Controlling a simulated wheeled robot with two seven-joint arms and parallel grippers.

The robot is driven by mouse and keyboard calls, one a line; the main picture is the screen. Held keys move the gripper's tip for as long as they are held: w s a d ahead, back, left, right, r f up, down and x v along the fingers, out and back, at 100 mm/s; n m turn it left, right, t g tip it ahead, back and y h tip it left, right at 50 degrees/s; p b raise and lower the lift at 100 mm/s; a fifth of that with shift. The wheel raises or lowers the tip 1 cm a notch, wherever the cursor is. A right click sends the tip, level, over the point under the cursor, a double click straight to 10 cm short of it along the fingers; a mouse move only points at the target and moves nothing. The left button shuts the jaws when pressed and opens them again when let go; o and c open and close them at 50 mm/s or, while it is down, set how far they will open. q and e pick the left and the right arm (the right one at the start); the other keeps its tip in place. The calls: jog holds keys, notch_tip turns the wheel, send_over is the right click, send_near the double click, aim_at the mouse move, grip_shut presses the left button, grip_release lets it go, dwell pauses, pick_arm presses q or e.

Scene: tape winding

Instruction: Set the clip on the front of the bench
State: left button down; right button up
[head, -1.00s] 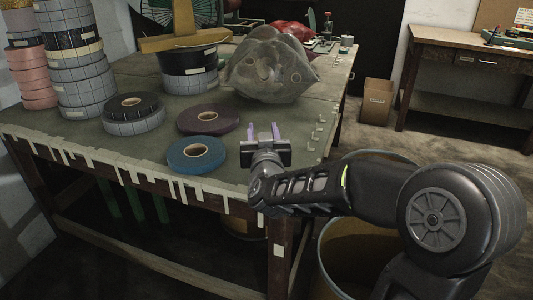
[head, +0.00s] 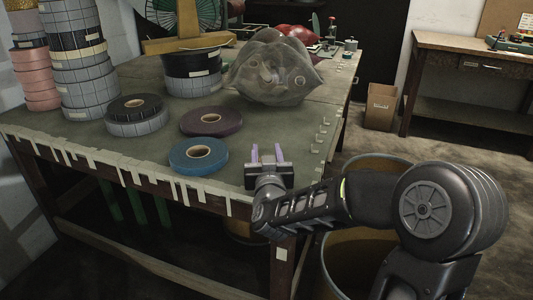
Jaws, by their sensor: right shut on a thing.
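My right gripper (head: 267,153) is over the front right corner of the bench (head: 130,146), with its two purple fingers pointing away from me. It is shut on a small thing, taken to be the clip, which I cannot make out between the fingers. Several small pale clips (head: 322,138) stand in a row along the bench's right edge, to the right of the gripper. Many pale tape strips hang from the front edge of the bench. My left gripper is not in view.
A blue tape roll (head: 178,160) lies left of the gripper, with a purple roll (head: 230,122) behind it. A grey translucent bag (head: 270,75) sits farther back. Stacked rolls (head: 82,85) stand at the left. A round bin (head: 335,255) is beside the bench.

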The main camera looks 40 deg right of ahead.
jog(key=shift+f, duration=0.2)
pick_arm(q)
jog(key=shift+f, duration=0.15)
pick_arm(e)
jog(key=o, duration=1.3)
jog(key=shift+r, duration=0.1)
jog(key=shift+r, duration=0.1)
jog(key=v, duration=0.6)
jog(key=shift+s+a, duration=0.15)
jog(key=shift+s, duration=0.05)
jog(key=b+v, duration=0.2)
jog(key=b, duration=0.2)
jog(key=b+v, duration=0.2)
jog(key=b, duration=0.2)
jog(key=shift+s+a+f, duration=0.1)
jog(key=shift+s+f, duration=0.1)
jog(key=shift+s, duration=0.1)
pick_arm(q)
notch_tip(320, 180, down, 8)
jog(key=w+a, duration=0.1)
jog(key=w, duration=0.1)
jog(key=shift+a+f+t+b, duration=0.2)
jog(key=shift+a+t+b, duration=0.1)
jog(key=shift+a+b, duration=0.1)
pick_arm(e)
jog(key=shift+s+a+r, duration=0.2)
jog(key=shift+s+a, duration=0.1)
jog(key=shift+s, duration=0.05)
